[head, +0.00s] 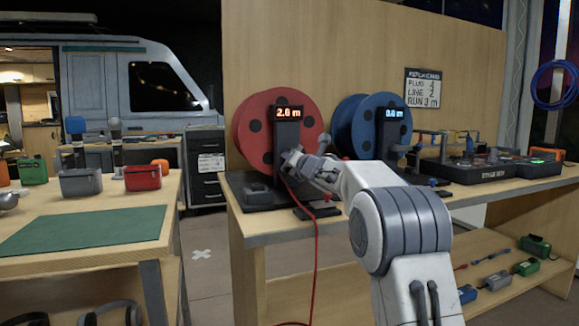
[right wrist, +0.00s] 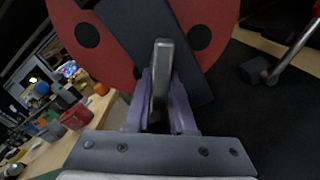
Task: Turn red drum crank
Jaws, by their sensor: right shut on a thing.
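My right gripper (head: 290,160) is in front of the stand, low on the drum. In the right wrist view, my right gripper's fingers (right wrist: 161,98) are closed around a grey metal bar (right wrist: 162,70), apparently the crank's handle. The red drum face (right wrist: 115,40) and dark post (right wrist: 150,35) lie just behind. My left gripper is out of view.
A blue drum (head: 352,125) with its own display (head: 391,114) stands to the right. A dark equipment case (head: 465,170) is further right. A left table (head: 120,190) holds a green mat (head: 85,230) and bins. Open floor (head: 203,275) lies between the tables.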

